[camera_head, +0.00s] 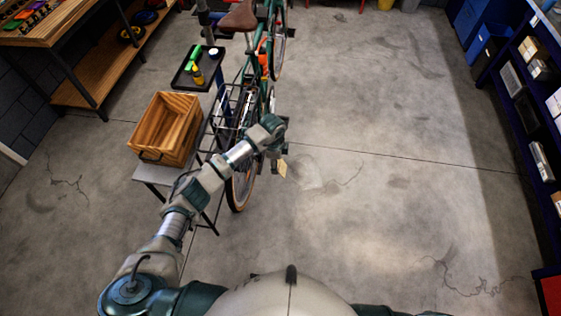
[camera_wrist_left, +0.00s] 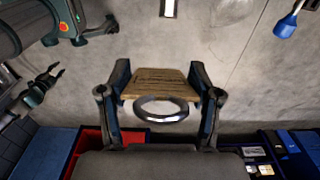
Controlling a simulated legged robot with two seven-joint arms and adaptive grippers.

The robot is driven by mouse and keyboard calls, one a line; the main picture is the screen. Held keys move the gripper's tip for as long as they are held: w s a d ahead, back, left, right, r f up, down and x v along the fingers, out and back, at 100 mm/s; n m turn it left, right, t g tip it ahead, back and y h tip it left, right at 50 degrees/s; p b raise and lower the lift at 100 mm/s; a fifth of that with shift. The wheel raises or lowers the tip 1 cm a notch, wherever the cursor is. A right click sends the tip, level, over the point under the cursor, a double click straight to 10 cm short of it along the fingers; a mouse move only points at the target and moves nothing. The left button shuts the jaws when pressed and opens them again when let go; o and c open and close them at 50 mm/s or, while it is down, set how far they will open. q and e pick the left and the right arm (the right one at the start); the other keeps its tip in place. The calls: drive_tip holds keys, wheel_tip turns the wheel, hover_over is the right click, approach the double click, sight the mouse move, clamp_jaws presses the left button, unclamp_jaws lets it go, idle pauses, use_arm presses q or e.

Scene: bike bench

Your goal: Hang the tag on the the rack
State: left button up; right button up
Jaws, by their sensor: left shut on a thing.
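The tag (camera_wrist_left: 160,82) is a small tan card with a metal ring (camera_wrist_left: 161,109). My left gripper (camera_wrist_left: 160,90) is shut on it, one finger at each side edge. In the head view the tag (camera_head: 283,170) hangs below my left gripper (camera_head: 277,152), beside the bicycle's rear wheel. The black wire rack (camera_head: 227,107) over the rear wheel is left of and beyond the gripper, partly hidden by my arm. The tag looks apart from the rack. My right gripper (camera_wrist_left: 47,83) shows small in the left wrist view, its fingers apart and seemingly empty.
A wooden crate (camera_head: 167,128) stands on a low stand left of the rack. A black tray (camera_head: 197,68) with bottles is beyond it. The green bicycle (camera_head: 270,52) has a brown saddle (camera_head: 240,16). Floor on the right is clear up to the dark blue shelf (camera_head: 515,85).

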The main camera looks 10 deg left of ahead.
use_arm(q)
drive_tip(key=a+f, duration=0.1)
drive_tip(key=a, duration=0.6)
idle(0.6)
drive_tip(key=shift+w+f, duration=0.1)
drive_tip(key=shift+f, duration=0.05)
idle(0.4)
drive_tip(key=o, duration=1.1)
drive_tip(key=shift+c, duration=0.2)
